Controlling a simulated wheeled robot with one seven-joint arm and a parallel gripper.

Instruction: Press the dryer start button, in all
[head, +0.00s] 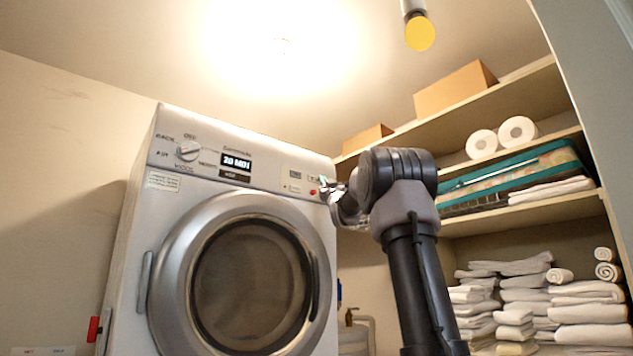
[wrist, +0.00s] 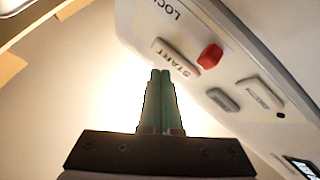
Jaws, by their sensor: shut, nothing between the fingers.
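The dryer (head: 240,120) is a white front-loading machine with a round door, at the left in the head view. Its start button (wrist: 176,57) is a pale raised bar marked START in the wrist view. A red button (wrist: 210,56) sits beside it and also shows in the head view (head: 313,192). My gripper (wrist: 160,72) is shut and empty, its two green fingers side by side. Its tips appear just below the start button in the wrist view; I cannot tell whether they touch it. In the head view my gripper (head: 325,184) is at the panel's right end.
Two small grey buttons (wrist: 240,95) lie past the red one. A dial (head: 188,150) and a lit display (head: 237,162) are farther left on the panel. Shelves at the right hold folded towels (head: 590,313), rolls (head: 482,143) and a cardboard box (head: 456,88).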

